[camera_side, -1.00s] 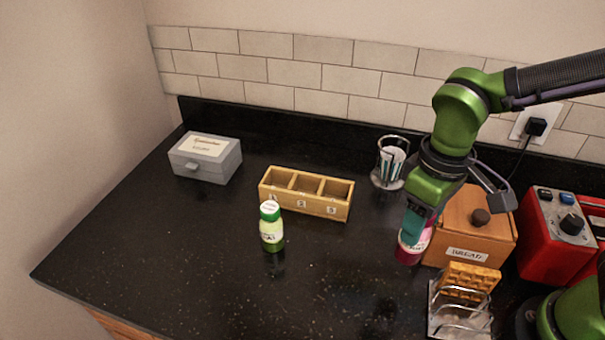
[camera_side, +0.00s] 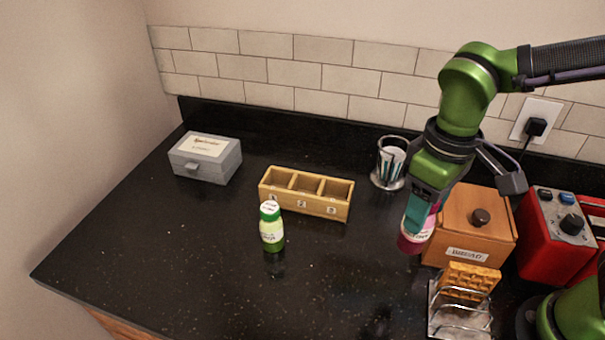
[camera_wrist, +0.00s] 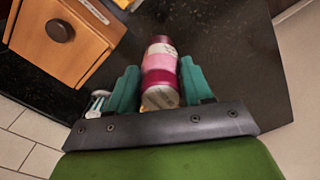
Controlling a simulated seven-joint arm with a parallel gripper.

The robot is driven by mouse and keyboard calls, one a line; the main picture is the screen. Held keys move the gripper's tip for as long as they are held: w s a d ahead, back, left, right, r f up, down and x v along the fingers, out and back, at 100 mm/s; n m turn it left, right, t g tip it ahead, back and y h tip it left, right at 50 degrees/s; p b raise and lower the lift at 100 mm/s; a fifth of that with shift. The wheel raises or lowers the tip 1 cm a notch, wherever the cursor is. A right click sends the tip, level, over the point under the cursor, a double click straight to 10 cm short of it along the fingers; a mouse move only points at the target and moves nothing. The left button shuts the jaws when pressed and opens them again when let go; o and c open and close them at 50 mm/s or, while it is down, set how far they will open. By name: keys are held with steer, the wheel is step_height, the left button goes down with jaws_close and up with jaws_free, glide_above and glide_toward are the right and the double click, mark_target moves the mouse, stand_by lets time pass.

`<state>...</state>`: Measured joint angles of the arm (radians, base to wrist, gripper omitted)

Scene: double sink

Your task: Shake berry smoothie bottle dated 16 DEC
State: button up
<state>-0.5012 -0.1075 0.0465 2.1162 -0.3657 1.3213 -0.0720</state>
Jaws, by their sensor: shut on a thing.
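A berry-coloured bottle (camera_side: 411,243), dark pink with a paler label, is held in my gripper (camera_side: 421,212) just left of the wooden bread box. It is slightly tilted in the side view. In the wrist view the bottle (camera_wrist: 160,75) sits between the two teal fingers of my gripper (camera_wrist: 160,88). My gripper is shut on it. Its date cannot be read. A green bottle (camera_side: 271,232) with a green cap and pale label stands upright on the counter, apart from my gripper.
A wooden box (camera_side: 475,222) with a knob stands close to the right of my gripper. A toast rack (camera_side: 440,318), red toaster (camera_side: 555,235), glass holder (camera_side: 389,160), three-compartment wooden tray (camera_side: 335,207) and grey box (camera_side: 205,165) stand around. The front-left counter (camera_side: 170,255) is clear.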

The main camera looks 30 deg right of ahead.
mark_target(410, 244)
steer(key=f, duration=0.5)
steer(key=shift+s, duration=0.25)
steer(key=shift+w+r, duration=0.2)
steer(key=shift+r, duration=0.05)
step_height(410, 244, up, 4)
steer(key=shift+r, duration=0.2)
step_height(410, 244, down, 6)
steer(key=shift+s+r, duration=0.15)
steer(key=shift+r, duration=0.25)
